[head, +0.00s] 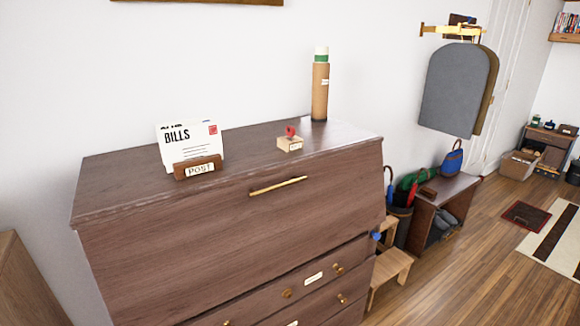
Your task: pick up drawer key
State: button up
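A dark brown wooden dresser (130,240) fills the middle of the head view, with a brass bar handle (278,186) on its front panel and drawers below. On its top stands a small light wooden block (289,145) with a label and a small red object (290,131) on it. I cannot tell whether this red object is the drawer key. A small blue item (376,236) shows by the dresser's right side; it is too small to identify. No clear key shape shows in this view. My gripper is not in view.
A wooden POST holder (198,168) with letters (190,145) and a brown tube (320,90) stand on the dresser top. A wooden step stool (391,267), umbrella stand (400,223) and low bench (450,193) are to the right.

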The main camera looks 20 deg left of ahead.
aim_at(290, 130)
jog(key=i+l, duration=0.15)
jog(key=i, duration=0.45)
jog(key=i+l+u, duration=0.1)
jog(key=i, duration=0.55)
